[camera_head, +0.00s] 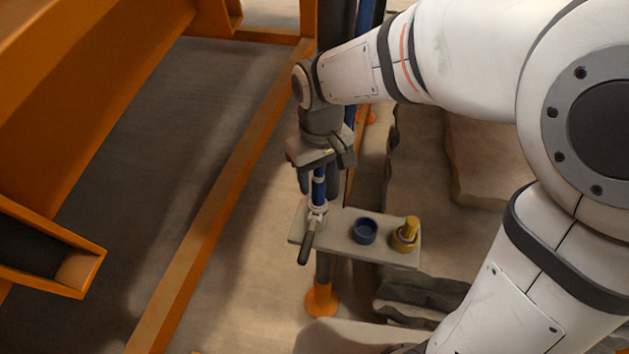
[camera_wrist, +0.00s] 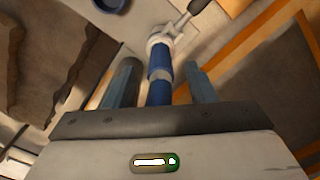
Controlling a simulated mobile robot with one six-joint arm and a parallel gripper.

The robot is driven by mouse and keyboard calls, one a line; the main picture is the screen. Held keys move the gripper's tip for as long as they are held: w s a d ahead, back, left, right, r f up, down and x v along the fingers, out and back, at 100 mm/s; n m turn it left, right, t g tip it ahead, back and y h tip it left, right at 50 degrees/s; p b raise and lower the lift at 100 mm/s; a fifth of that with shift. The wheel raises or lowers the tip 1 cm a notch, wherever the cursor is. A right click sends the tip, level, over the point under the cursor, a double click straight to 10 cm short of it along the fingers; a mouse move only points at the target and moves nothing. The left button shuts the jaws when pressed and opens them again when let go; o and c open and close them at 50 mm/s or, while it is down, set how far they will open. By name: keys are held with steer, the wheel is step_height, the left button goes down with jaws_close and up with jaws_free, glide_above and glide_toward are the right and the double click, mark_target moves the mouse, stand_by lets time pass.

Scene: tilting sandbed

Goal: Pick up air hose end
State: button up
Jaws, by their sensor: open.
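The air hose end (camera_head: 319,188) is a blue upright piece with pale bands, standing at the left end of a small grey shelf (camera_head: 345,229). Below it is a grey metal fitting with a dark lever handle (camera_head: 305,248). My gripper (camera_head: 317,180) is above the shelf, pointing down, with its fingers around the blue piece. In the wrist view the hose end (camera_wrist: 160,88) lies between the two fingers of my gripper (camera_wrist: 161,75). A gap shows on each side, so the fingers are open and not closed on it. The hose end's top is hidden by the gripper body.
A blue round cup or ring (camera_head: 365,231) and a brass-coloured fitting (camera_head: 405,234) sit to the right on the shelf. An orange post base (camera_head: 321,299) stands below. Orange beams (camera_head: 215,225) run at the left. Rocks (camera_head: 425,150) lie behind and right.

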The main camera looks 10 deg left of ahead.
mark_target(318, 193)
steer(key=shift+f, duration=1.35)
steer(key=shift+c, duration=0.4)
jaws_close()
